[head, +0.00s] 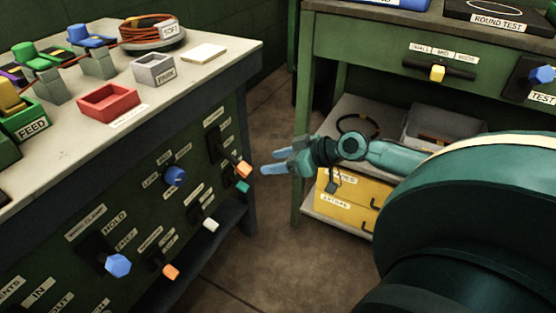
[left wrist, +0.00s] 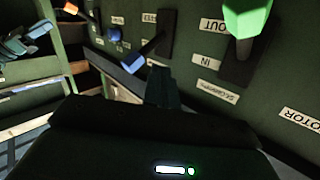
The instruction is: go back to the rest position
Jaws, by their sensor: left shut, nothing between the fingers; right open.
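My right gripper (head: 272,160) is open and empty in the middle of the head view, in front of the green panel's right end. Its light blue fingers point left, close to an orange-tipped lever (head: 243,170) and a teal knob (head: 243,187); I cannot tell if they touch. The teal right arm comes in from the right. In the left wrist view, my left gripper (left wrist: 160,86) shows as dark, shut fingers with nothing between them, facing the labelled panel. The left gripper does not show in the head view. Part of the right arm shows at the left wrist view's upper left.
The panel carries a blue knob (head: 117,265), an orange knob (head: 171,271), a white knob (head: 211,224) and a green knob (left wrist: 246,18). The bench top holds a red tray (head: 108,100) and a grey box (head: 154,69). A yellow drawer box (head: 345,200) sits behind the right arm. Floor lies between benches.

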